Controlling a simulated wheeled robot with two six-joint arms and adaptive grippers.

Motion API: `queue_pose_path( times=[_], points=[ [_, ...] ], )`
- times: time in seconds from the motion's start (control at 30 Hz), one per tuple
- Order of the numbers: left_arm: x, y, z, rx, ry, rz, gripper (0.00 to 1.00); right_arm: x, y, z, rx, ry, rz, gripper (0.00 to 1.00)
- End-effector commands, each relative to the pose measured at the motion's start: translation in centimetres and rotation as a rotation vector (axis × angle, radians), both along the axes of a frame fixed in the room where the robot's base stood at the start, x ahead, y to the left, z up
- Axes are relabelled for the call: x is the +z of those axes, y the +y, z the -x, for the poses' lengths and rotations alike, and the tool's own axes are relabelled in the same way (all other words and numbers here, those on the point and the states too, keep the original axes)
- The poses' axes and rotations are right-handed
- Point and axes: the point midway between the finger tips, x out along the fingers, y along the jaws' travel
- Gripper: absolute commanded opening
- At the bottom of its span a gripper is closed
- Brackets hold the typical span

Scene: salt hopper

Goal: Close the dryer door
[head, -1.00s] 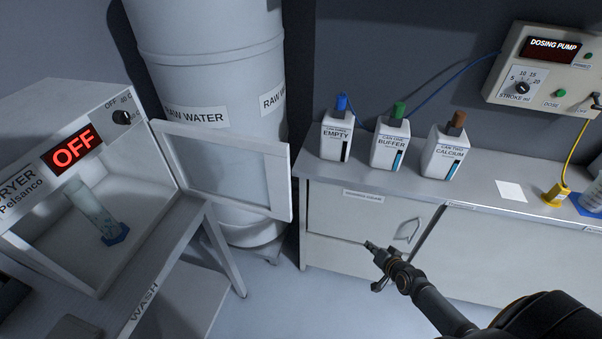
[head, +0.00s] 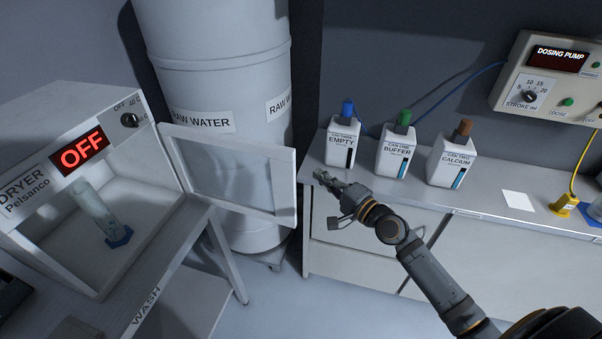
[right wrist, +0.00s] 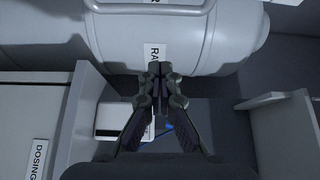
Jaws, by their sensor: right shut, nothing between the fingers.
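The dryer (head: 30,224) stands at the left in the head view, its red display reading OFF. Its white-framed door (head: 232,208) with a clear pane stands swung wide open to the right, in front of the raw water drum. A clear cylinder (head: 97,211) with a blue base stands inside the dryer. My right gripper (head: 319,174) is shut and empty, to the right of the door's free edge and apart from it, near the cabinet's left front corner. The right wrist view also shows its closed fingers (right wrist: 160,72). My left gripper is not in view.
The raw water drum (head: 214,75) stands behind the door. A cabinet (head: 375,243) at the right carries three cans, empty (head: 343,148), buffer (head: 394,156) and calcium (head: 450,164). The dosing pump (head: 548,80) is on the wall. Floor shows between dryer bench and cabinet.

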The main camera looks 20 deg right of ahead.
Motion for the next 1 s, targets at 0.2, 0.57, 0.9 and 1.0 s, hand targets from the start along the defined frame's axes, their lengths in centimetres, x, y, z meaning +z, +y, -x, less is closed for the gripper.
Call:
queue_pose_path(
  times=[0.2,0.57,0.9,1.0],
  points=[
    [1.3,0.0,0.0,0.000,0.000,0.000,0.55,0.4,1.9,-4.4,-0.001,-0.001,-0.007,0.00],
    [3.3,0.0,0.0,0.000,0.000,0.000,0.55,0.1,5.1,-2.7,0.002,0.002,0.000,0.00],
    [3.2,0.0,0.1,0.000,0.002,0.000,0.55,-0.1,5.3,-2.5,0.002,0.001,0.000,0.00],
    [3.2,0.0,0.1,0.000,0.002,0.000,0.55,0.0,5.3,-2.6,0.000,0.001,0.000,0.00]
  ],
)
